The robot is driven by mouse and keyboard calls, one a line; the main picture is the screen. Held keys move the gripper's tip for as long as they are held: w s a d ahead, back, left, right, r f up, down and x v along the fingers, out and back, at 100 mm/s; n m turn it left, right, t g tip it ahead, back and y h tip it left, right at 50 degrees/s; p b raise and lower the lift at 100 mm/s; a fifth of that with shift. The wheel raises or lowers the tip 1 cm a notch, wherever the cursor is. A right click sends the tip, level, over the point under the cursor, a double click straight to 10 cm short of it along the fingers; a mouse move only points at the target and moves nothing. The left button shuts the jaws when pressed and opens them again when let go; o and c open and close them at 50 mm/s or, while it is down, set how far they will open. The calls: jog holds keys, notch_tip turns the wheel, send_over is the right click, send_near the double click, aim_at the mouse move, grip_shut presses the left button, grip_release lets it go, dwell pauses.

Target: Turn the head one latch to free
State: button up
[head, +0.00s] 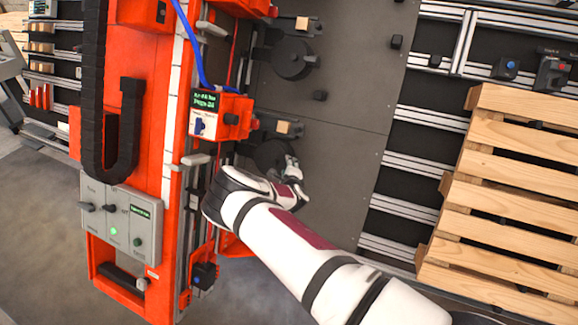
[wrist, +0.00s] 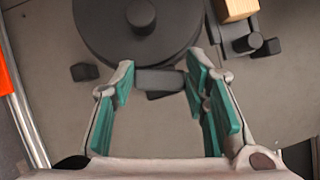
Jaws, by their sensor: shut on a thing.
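My gripper (head: 290,180) reaches over the grey plate in the head view, beside a dark round disc (head: 272,154). In the wrist view, my gripper (wrist: 160,84) has its teal-padded fingers on both sides of a dark grey block (wrist: 158,81) at the near edge of the disc (wrist: 135,30). It is shut on this block. I cannot read a marking that names the block as the latch. An orange head unit (head: 242,103) carries a small display and a white plate with a blue knob (head: 201,126), up and left of my gripper.
The orange gantry beam (head: 140,60) with a grey control box (head: 122,220) stands left. A wooden pallet (head: 500,200) lies right on roller rails. A second disc (head: 292,58) sits farther up the plate. A wooden block (wrist: 238,8) and dark stubs lie near the gripper.

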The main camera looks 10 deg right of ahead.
jog(key=shift+s+r+n+g+y+p, duration=0.1)
jog(key=shift+n+g+y+p, duration=0.1)
jog(key=shift+n+p, duration=0.55)
jog(key=shift+s+n+g+y+p, duration=0.1)
jog(key=shift+n+g+p, duration=0.15)
jog(key=shift+p, duration=1.25)
jog(key=shift+w+n+g+p, duration=0.25)
jog(key=shift+n+p, duration=0.45)
jog(key=shift+p, duration=0.4)
jog(key=o, duration=0.9)
jog(key=shift+c, duration=0.2)
jog(key=shift+w+f+m+b, duration=0.1)
jog(key=shift+f+m+b, duration=0.15)
jog(key=shift+b, duration=0.6)
jog(key=m+b, duration=0.1)
jog(key=b, duration=0.1)
jog(key=shift+t+b, duration=0.3)
jog(key=shift+t, duration=0.1)
